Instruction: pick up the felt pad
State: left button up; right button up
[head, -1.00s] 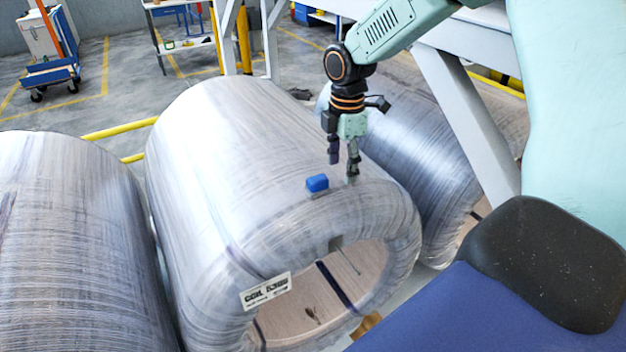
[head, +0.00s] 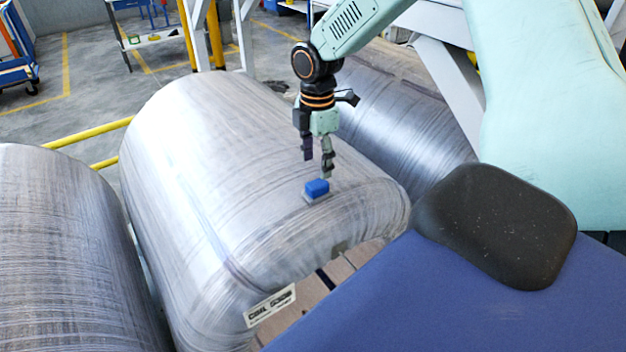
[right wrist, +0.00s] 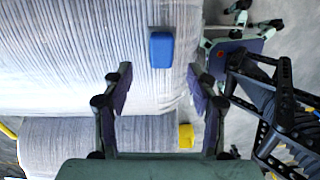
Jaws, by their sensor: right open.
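The felt pad (head: 317,187) is a small blue block on a thin grey base, resting on top of the middle wrapped coil (head: 230,170) near its front end. My right gripper (head: 317,163) hangs from above with its fingers pointing down, just over the pad. It is open and empty. In the right wrist view the blue pad (right wrist: 161,49) lies ahead of the gap between the open fingers (right wrist: 157,77), close to the middle, and neither finger appears to touch it. My left gripper is in neither view.
Wrapped coils lie on both sides, one at left (head: 60,250) and one behind at right (head: 400,110). A label (head: 270,305) is on the middle coil's front end. Yellow rails (head: 90,133) and a workbench (head: 150,38) stand behind. A yellow block (right wrist: 186,135) shows in the right wrist view.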

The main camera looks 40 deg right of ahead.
aim_at(318, 183)
jog(key=f, duration=0.5)
jog(key=shift+s+d, duration=0.15)
jog(key=shift+s, duration=0.1)
jog(key=shift+f, duration=0.35)
jog(key=shift+w+a+f, duration=0.1)
jog(key=shift+a, duration=0.15)
jog(key=shift+d, duration=0.1)
jog(key=shift+c, duration=0.3)
jog(key=shift+d, duration=0.1)
jog(key=shift+c, duration=1.3)
jog(key=c, duration=0.6)
grip_shut()
